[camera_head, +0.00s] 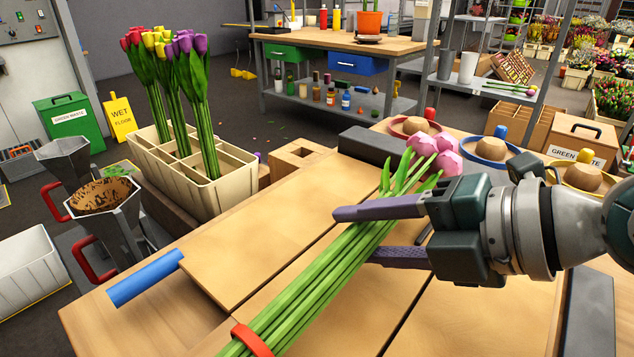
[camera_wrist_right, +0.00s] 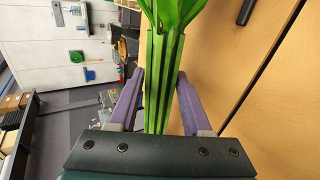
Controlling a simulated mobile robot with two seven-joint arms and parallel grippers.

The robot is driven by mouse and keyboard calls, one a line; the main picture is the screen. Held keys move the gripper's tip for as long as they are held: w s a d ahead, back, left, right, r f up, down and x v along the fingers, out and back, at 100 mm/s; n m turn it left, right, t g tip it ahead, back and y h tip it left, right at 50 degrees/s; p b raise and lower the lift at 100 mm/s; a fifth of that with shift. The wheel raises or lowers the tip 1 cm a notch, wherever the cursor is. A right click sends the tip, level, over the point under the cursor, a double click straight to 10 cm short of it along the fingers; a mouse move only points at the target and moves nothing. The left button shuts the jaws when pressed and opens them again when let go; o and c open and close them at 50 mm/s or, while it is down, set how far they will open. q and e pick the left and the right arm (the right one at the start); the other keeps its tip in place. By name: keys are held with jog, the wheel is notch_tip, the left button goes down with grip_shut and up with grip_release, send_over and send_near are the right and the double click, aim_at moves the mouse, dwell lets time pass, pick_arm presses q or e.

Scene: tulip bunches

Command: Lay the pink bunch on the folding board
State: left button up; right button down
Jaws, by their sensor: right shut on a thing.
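The pink bunch (camera_head: 322,275) has pink tulip heads (camera_head: 436,153) at the upper right and green stems with a red band (camera_head: 251,341) near their lower end. My right gripper (camera_head: 358,236) is shut on its stems at mid-length; the stems also show between the fingers in the right wrist view (camera_wrist_right: 160,90). The bunch lies slantwise over the folding board (camera_head: 270,235), wooden panels with dark seams on the table. In the right wrist view the board (camera_wrist_right: 240,50) is beside the stems; I cannot tell how large the gap is. My left gripper is not in view.
A divided cream crate (camera_head: 182,190) with red, yellow and purple tulips (camera_head: 195,85) stands left of the board. A blue roll (camera_head: 146,278) lies at the board's left edge. A dark grey block (camera_head: 370,150) and coloured ring-shaped holders (camera_head: 490,150) stand at the back.

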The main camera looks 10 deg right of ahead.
jog(key=shift+f, duration=0.15)
jog(key=shift+c, duration=1.3)
grip_release()
jog(key=shift+f, duration=0.1)
jog(key=shift+s+d+r, duration=0.25)
jog(key=shift+s+r, duration=0.05)
jog(key=p+v, duration=0.2)
jog(key=v, duration=0.7)
